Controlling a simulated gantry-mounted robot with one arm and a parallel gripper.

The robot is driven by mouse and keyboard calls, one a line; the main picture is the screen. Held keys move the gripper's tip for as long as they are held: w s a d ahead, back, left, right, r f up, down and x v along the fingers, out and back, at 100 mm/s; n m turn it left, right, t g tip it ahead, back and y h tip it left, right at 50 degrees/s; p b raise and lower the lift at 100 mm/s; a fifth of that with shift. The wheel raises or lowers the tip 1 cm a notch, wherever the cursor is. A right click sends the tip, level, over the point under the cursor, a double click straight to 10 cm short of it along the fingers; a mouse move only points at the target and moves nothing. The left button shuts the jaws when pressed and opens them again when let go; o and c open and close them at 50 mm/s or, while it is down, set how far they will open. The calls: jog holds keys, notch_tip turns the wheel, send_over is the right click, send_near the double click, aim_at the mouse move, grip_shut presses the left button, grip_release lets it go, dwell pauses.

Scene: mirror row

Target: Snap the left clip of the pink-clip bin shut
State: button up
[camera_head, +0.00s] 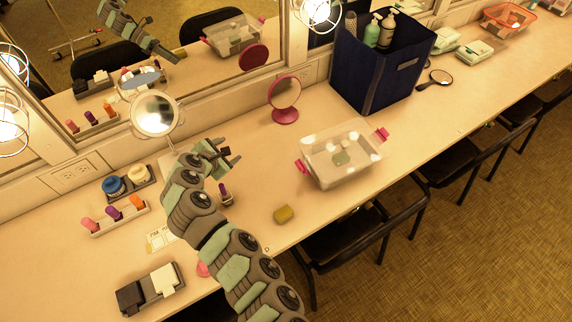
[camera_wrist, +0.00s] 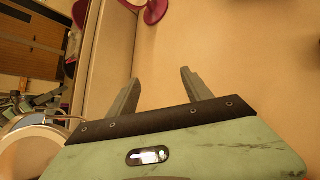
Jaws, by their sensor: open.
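The pink-clip bin (camera_head: 342,160) is a clear box with a lid on the counter, right of my gripper. Its left pink clip (camera_head: 301,166) sticks out from the bin's left end. The right pink clip (camera_head: 382,134) sticks out at the other end. I cannot tell for sure how each clip is seated. My gripper (camera_head: 231,156) is open and empty above the counter, left of the bin and apart from it. In the wrist view my gripper's two fingers (camera_wrist: 160,92) stand apart over bare counter. The bin is not clearly visible there.
A pink round mirror (camera_head: 285,95) stands behind the bin, and a navy caddy (camera_head: 375,70) with bottles stands behind right. A white-framed mirror (camera_head: 156,115) stands left of my gripper. Counter between gripper and bin is clear.

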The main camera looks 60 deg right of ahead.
jog(key=s+d+r+m+g+y, duration=0.1)
jog(key=s+d+r+g, duration=0.15)
jog(key=s+g, duration=0.45)
jog(key=m+y, duration=0.1)
jog(key=y, duration=0.1)
send_near(299, 165)
jog(key=x, duration=0.8)
jog(key=shift+d+f, duration=0.15)
jog(key=shift+f, duration=0.05)
grip_shut()
